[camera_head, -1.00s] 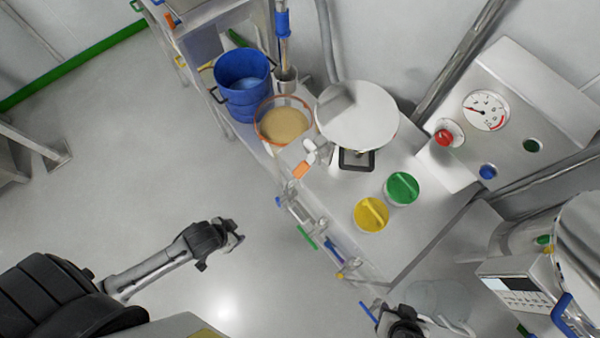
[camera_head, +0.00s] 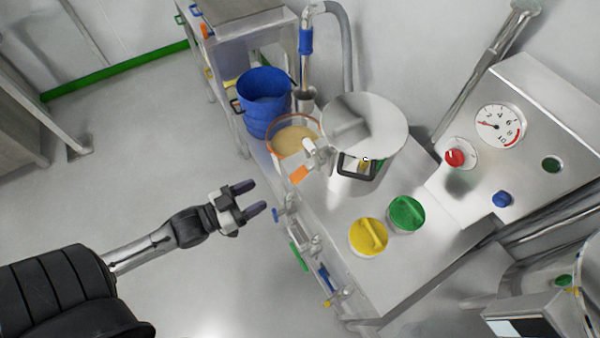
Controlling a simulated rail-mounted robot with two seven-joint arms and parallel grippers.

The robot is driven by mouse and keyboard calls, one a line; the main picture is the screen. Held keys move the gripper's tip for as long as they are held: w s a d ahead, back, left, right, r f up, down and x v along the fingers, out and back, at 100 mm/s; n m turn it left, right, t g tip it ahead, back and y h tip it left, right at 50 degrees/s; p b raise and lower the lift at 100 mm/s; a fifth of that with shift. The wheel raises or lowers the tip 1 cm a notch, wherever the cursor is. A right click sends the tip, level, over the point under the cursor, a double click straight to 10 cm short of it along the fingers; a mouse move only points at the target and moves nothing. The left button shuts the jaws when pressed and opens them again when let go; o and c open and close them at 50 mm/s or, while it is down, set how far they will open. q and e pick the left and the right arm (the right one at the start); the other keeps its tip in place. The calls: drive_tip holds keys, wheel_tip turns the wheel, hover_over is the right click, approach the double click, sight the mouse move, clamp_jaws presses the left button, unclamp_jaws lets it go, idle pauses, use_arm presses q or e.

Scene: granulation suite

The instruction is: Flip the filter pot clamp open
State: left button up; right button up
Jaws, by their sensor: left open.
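The filter pot is most likely the steel pot with a round lid (camera_head: 378,118) on the steel bench, with a small dark-framed window (camera_head: 356,166) on its front. A clamp with a white body and an orange tab (camera_head: 300,174) sits at the pot's left side. I cannot tell from this angle how far the clamp is open or shut. My left gripper (camera_head: 258,197) is open and empty, left of the bench and apart from the clamp, its fingers pointing right. My right gripper is out of view.
A blue bucket (camera_head: 264,100) and an orange-rimmed bowl of tan powder (camera_head: 293,140) stand behind the clamp. Yellow (camera_head: 368,238) and green (camera_head: 406,214) knobs are on the bench top. A gauge panel (camera_head: 500,125) is at right. The floor at left is clear.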

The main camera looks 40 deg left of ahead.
sight(296, 175)
use_arm(q)
drive_tip(key=b+x, duration=0.1)
drive_tip(key=x, duration=1)
drive_tip(key=shift+w+d, duration=0.1)
drive_tip(key=shift+w, duration=0.05)
drive_tip(key=shift+b+x, duration=0.4)
drive_tip(key=shift+x, duration=0.55)
clamp_jaws()
